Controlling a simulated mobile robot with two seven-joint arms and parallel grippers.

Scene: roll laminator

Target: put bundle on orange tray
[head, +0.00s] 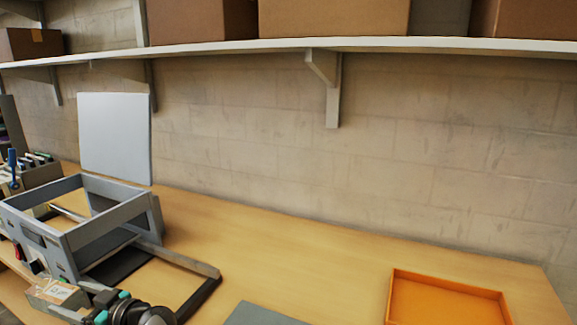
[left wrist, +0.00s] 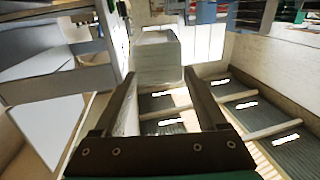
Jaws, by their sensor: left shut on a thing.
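The bundle (head: 52,291) is a small, pale greyish stack with a light label on top, low at the left of the head view. My left gripper (head: 82,299) is shut on it, and the fingers hide part of its side. In the left wrist view, the bundle (left wrist: 157,58) shows as a pale block between the fingertips of the gripper (left wrist: 158,78). The orange tray (head: 443,302) lies on the table at the lower right, with its near part cut off by the frame. It looks empty where it shows. My right gripper is not in view.
A grey open-framed machine (head: 105,232) stands at the left, close to the bundle, with a dark bar frame (head: 205,283) beside it. A flat grey piece (head: 258,314) lies at the bottom middle.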

